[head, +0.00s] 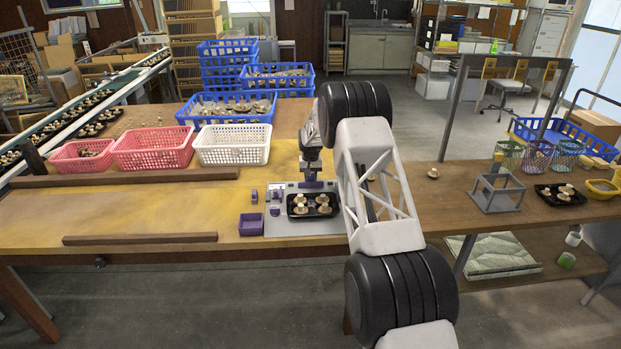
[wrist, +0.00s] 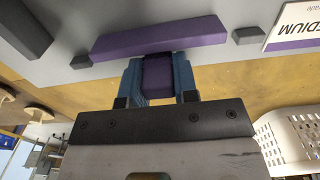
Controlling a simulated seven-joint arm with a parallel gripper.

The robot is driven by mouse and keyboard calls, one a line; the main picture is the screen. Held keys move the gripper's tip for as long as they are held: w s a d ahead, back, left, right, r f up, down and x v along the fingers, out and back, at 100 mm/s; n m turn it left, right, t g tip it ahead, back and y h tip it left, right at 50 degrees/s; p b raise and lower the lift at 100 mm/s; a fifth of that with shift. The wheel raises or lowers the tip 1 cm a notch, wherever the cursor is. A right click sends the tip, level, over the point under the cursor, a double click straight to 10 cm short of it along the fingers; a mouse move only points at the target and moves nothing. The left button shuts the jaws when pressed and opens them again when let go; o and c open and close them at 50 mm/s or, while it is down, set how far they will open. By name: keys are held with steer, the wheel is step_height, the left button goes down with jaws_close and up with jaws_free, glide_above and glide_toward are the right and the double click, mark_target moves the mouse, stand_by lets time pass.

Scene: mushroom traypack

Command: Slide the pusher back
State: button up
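The purple pusher (wrist: 158,38) is a long bar with a short block-shaped handle (wrist: 158,74) in the wrist view. The two blue fingers of my gripper (wrist: 159,80) stand on either side of the handle and appear to touch it. In the head view, my gripper (head: 311,172) is at the back of the grey station plate (head: 283,222), with the purple pusher bar (head: 311,185) just in front of it. A black tray (head: 312,212) holding several mushrooms lies in front of the bar. My arm hides the plate's right side.
A purple bin (head: 251,224) and small purple blocks (head: 274,195) are left of the tray. A white basket (head: 232,145) and pink baskets (head: 153,147) stand to the left behind. Wooden rails (head: 139,239) lie on the table. A grey stand (head: 496,192) is to the right.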

jaws_close()
steer(key=shift+w+r, duration=0.1)
steer(key=shift+w, duration=1)
steer(key=o, duration=0.7)
jaws_free()
steer(key=shift+c, duration=0.2)
steer(key=shift+r, duration=0.1)
step_height(320, 180, up, 8)
steer(key=shift+f, duration=0.25)
steer(key=shift+r, duration=0.1)
